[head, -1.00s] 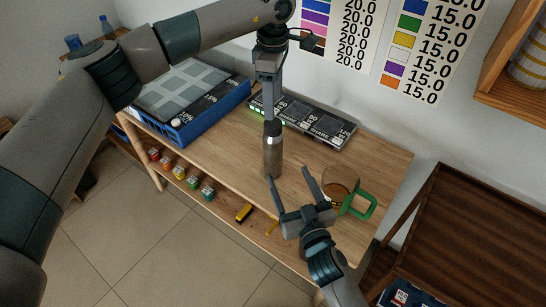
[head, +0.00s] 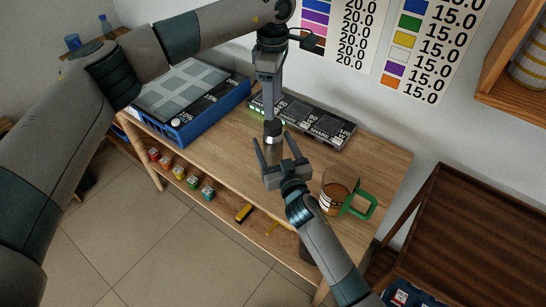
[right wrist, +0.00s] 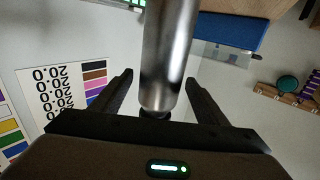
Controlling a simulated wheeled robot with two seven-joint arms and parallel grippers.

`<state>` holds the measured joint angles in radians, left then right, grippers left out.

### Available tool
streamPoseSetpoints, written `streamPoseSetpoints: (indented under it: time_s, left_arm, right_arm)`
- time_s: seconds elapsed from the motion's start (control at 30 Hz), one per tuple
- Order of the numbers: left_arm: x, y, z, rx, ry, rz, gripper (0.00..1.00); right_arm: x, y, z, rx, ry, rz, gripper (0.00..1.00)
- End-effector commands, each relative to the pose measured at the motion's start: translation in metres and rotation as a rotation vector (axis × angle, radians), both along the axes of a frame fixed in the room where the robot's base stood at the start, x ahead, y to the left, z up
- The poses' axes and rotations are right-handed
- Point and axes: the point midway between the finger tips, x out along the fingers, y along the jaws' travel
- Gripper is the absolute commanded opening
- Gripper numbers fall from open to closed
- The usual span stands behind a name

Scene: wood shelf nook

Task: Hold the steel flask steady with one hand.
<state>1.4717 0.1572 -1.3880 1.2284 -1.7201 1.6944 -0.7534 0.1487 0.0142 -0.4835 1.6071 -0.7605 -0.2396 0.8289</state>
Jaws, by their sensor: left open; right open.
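The steel flask (head: 274,141) stands upright on the wooden table, with its dark cap at the top. My right gripper (head: 274,137) is open in front of it, and hides its lower part in the head view. In the right wrist view, the flask's shiny body (right wrist: 168,50) lies between the two open fingers (right wrist: 159,77), with a visible gap on each side. My left gripper (head: 272,110) points straight down from above, its fingers at the flask's cap. The head view sees these fingers edge-on, so contact with the cap is unclear.
A mug with a green handle (head: 340,190) stands right of my right gripper. A dark panel strip (head: 315,122) lies behind the flask, and a blue box (head: 185,128) is at the left. Small coloured items sit on the lower shelf.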

Motion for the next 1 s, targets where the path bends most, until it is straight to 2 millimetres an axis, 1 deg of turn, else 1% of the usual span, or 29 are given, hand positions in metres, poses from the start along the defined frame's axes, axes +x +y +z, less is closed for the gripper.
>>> streamPoseSetpoints:
  time_s: [0.1, 0.37, 0.4, 0.47, 0.5, 0.57, 0.6, 0.63, 0.7, 0.87, 1.0]
  left_arm:
    - [0.0, 0.0, 0.0, 0.0, 0.0, 0.0, 0.55]
    - [0.0, 0.0, 0.0, 0.0, 0.0, 0.0, 0.55]
    - [0.0, 0.0, 0.0, 0.0, 0.0, 0.0, 0.55]
    - [0.0, 0.0, 0.0, 0.0, 0.0, 0.0, 0.55]
    - [0.0, 0.0, 0.0, 0.0, 0.0, 0.0, 0.55]
    - [0.0, 0.0, 0.0, 0.0, 0.0, 0.0, 0.55]
    - [0.0, 0.0, 0.0, 0.0, 0.0, 0.0, 0.55]
    - [0.0, 0.0, 0.0, 0.0, 0.0, 0.0, 0.55]
    - [0.0, 0.0, 0.0, 0.0, 0.0, 0.0, 0.55]
    - [0.0, 0.0, 0.0001, 0.0, 0.0, -0.02, 0.55]
    - [0.0, 0.0, 0.0001, 0.0, 0.0, -0.088, 0.55]
  right_arm:
    - [0.0042, 0.0012, 0.0005, 0.0, -0.001, 0.0, 0.68]
    - [0.0048, 0.0012, 0.0003, 0.0, 0.0, 0.0, 0.68]
    - [0.0048, 0.0012, 0.0003, 0.0, 0.0, 0.0, 0.65]
    - [0.0047, 0.0012, 0.0003, 0.0, 0.0, 0.0, 0.51]
    - [0.0047, 0.0012, 0.0002, 0.0, 0.0, 0.0, 0.41]
    - [0.0046, 0.0012, 0.0002, 0.0, 0.0, 0.0, 0.27]
    - [0.0046, 0.0012, 0.0002, 0.0, 0.0, 0.0, 0.18]
    - [0.0046, 0.0012, 0.0001, 0.0, 0.0, 0.0, 0.1]
    - [0.0046, 0.0012, 0.0001, 0.0, 0.0, 0.0, 0.0]
    - [0.0045, 0.0011, 0.0, 0.0, 0.0, 0.0, 0.0]
    - [0.0044, 0.0011, -0.0001, 0.0, 0.0, 0.0, 0.0]
